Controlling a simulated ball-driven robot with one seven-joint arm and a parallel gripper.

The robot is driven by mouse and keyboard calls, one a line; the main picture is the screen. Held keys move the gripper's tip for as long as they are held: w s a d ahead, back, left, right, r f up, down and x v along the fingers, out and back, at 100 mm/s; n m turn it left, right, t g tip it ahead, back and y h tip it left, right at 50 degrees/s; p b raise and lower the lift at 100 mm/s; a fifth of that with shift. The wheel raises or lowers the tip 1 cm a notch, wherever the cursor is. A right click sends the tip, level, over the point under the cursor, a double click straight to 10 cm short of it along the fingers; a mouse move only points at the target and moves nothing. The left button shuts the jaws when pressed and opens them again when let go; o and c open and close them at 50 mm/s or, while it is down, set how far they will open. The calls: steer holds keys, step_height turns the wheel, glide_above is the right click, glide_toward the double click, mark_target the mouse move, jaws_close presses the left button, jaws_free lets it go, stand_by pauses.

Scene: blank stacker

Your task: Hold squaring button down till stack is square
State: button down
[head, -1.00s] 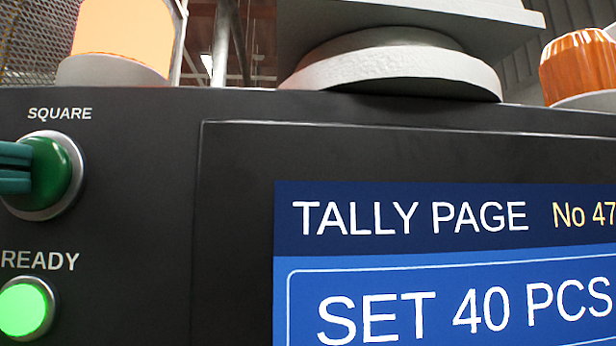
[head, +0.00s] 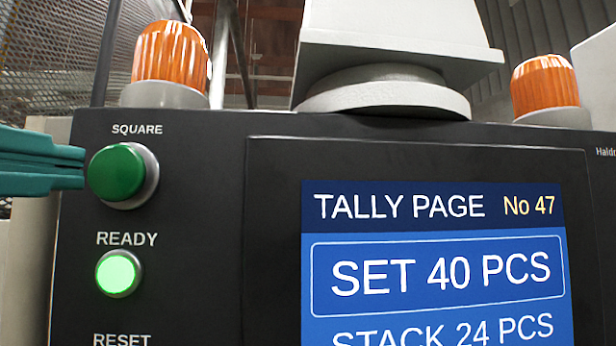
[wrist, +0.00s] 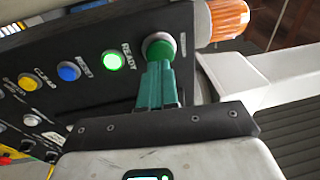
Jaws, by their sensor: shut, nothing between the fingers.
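The green SQUARE button (head: 117,172) sits in a silver ring on the dark panel, at the left in the head view. It also shows at the upper middle of the wrist view (wrist: 158,46). My gripper (head: 80,169) is shut and empty, its teal fingers coming in from the left edge. In the wrist view the closed fingers (wrist: 159,70) point at the button. The tips are right at the button's face; I cannot tell whether they touch it or are just off it. The stack itself is in neither view.
The READY lamp (head: 119,273) glows green below the button. The screen (head: 450,210) reads SET 40 PCS and STACK 24 PCS. Orange beacons, left (head: 171,56) and right (head: 545,88), are unlit. Blue (wrist: 68,72) and yellow (wrist: 29,82) buttons are farther along the panel.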

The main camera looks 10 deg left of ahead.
steer(key=s+d+f+b, duration=0.1)
steer(key=s+b, duration=0.1)
steer(key=s, duration=0.7)
steer(key=shift+s, duration=0.4)
